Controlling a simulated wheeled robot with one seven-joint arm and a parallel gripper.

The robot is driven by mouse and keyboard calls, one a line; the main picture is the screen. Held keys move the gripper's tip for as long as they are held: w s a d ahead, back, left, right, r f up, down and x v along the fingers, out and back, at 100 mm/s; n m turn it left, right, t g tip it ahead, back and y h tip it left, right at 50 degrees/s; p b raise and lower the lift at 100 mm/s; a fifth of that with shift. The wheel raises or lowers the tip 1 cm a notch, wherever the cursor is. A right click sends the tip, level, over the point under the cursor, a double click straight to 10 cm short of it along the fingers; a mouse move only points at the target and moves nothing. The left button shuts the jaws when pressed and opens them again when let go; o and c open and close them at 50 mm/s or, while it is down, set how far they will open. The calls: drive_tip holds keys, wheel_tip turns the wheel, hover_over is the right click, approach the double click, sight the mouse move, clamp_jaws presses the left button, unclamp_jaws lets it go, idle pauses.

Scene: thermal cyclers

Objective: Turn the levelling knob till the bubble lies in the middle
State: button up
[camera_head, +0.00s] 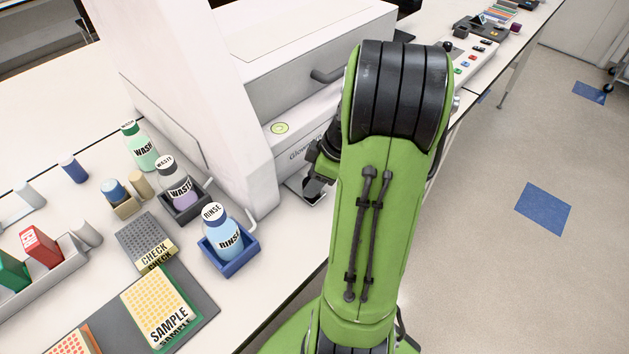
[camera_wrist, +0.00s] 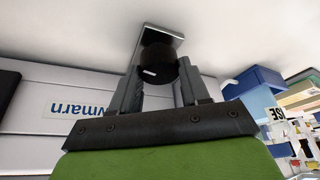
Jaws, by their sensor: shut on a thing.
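In the head view my gripper (camera_head: 318,175) is mostly hidden behind my green arm, low at the instrument's front. The round green bubble level (camera_head: 280,128) is on the instrument's front ledge. A small pale ring shows in it, but the bubble's exact place is too small to tell.
Left of the gripper stand a rinse bottle (camera_head: 222,232) in a blue holder, a waste bottle (camera_head: 176,183) and a wash bottle (camera_head: 140,148). A sample plate (camera_head: 160,306) and a check block (camera_head: 146,243) lie nearer. The floor at right is free.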

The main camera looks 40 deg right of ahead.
drive_tip(key=m+h+b, duration=0.1)
drive_tip(key=m, duration=0.1)
drive_tip(key=m+b, duration=0.1)
drive_tip(key=m, duration=0.1)
drive_tip(key=shift+a+t+h, duration=0.15)
drive_tip(key=shift+t+h, duration=0.25)
drive_tip(key=m+h, duration=0.1)
drive_tip(key=m, duration=0.1)
drive_tip(key=m+b, duration=0.1)
drive_tip(key=m, duration=0.2)
drive_tip(key=shift+a+h, duration=0.1)
drive_tip(key=shift+h, duration=0.3)
drive_tip(key=o, duration=1.1)
drive_tip(key=shift+c, duration=0.2)
drive_tip(key=p+v, duration=0.4)
drive_tip(key=v, duration=1.1)
drive_tip(key=shift+r, duration=0.4)
